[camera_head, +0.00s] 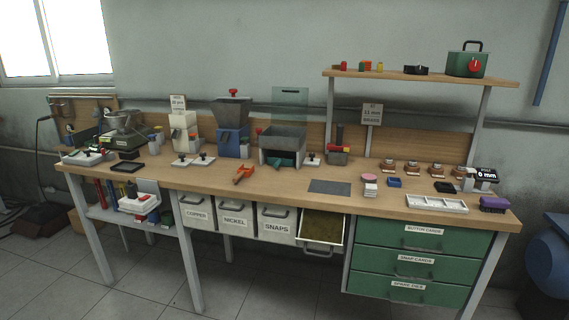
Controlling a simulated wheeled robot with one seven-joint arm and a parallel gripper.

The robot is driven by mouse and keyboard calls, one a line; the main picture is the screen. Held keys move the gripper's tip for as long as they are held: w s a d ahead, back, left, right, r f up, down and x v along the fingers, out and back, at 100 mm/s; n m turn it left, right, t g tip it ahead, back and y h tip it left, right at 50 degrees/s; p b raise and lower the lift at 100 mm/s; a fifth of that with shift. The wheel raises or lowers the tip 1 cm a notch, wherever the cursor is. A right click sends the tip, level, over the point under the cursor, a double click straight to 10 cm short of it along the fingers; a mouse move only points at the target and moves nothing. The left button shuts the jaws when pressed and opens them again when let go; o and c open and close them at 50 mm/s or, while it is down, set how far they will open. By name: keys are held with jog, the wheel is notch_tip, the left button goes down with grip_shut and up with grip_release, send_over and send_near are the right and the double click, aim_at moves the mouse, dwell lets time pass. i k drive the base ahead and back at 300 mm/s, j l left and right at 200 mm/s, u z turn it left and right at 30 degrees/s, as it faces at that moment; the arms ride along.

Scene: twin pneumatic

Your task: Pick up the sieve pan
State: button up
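No thing in view carries a sieve pan label. The likeliest match is a grey, round, shallow pan (122,118) at the left end of the workbench, on top of a dark device (122,138). It is small in the picture, and I cannot tell whether its bottom is mesh or whether it is loose. My gripper is not in view.
The wooden workbench (270,190) holds several machines along its back. An orange tool (243,173) and a grey mat (330,187) lie near the front. An open bin (322,229) sticks out below the front edge, beside green drawers (420,262). Floor in front is clear.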

aim_at(281, 160)
jog(key=i+j, duration=0.65)
jog(key=i, duration=0.15)
jog(key=i+j, duration=0.65)
jog(key=i, duration=0.15)
jog(key=i+j, duration=0.65)
jog(key=i, duration=0.15)
